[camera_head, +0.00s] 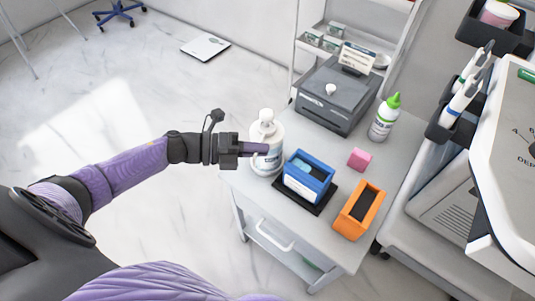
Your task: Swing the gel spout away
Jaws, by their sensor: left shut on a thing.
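A white pump bottle (267,162) with a white pump head (266,117) stands upright at the left edge of the grey cart top. Its spout is too small to make out clearly. My right gripper is not in view.
On the cart (312,148) stand a blue box (308,178) on a black pad, an orange holder (358,211), a pink block (360,159), a green-tipped bottle (382,120) and a dark grey device (335,97). A white machine stands at the right. The floor at the left is mostly clear.

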